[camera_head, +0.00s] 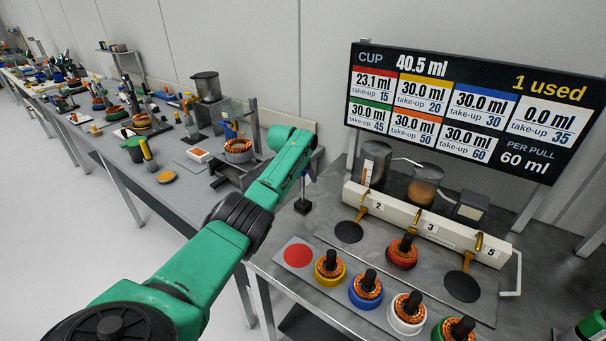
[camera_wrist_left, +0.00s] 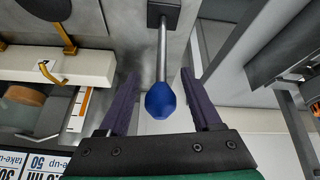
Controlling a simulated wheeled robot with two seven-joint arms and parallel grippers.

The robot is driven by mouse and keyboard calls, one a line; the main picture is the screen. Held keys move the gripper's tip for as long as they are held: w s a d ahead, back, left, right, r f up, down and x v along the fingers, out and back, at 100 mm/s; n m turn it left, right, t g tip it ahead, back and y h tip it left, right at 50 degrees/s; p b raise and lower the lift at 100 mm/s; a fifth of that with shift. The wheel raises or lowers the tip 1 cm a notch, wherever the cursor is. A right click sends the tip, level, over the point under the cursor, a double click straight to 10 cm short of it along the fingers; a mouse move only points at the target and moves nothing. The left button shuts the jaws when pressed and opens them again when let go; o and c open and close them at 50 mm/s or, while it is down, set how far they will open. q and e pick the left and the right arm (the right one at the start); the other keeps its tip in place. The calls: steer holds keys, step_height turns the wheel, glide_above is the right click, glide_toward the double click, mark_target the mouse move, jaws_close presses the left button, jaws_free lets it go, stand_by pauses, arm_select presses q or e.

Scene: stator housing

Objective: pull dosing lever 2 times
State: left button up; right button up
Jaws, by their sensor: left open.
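The dosing lever is a grey rod with a blue knob (camera_wrist_left: 160,100) on a dark base block (camera_wrist_left: 165,10). In the head view its base (camera_head: 302,206) stands left of the white dispenser bar (camera_head: 425,222). My left gripper (camera_wrist_left: 160,74) is open, with a dark finger on each side of the knob and rod; gaps show on both sides. In the head view my arm hides most of the knob. The display board (camera_head: 480,105) reads CUP 40.5 ml, 1 used, 60 ml per pull; the red cell reads 23.1 ml, the white 0.0 ml.
A red stator (camera_head: 402,253) stands under outlet 3; the black pads at outlets 2 (camera_head: 348,232) and 5 (camera_head: 462,287) are empty. Stators with yellow, blue, white and green rings line the front plate (camera_head: 318,272), beside an empty red disc (camera_head: 298,255). Another cluttered bench (camera_head: 185,190) extends left.

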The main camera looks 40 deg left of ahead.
arm_select(q)
steer(key=shift+s+r, duration=0.25)
steer(key=shift+r, duration=0.25)
steer(key=shift+p+v, duration=0.65)
steer(key=shift+v, duration=0.4)
steer(key=b+v, duration=0.2)
steer(key=v, duration=0.9)
steer(key=shift+b, duration=0.35)
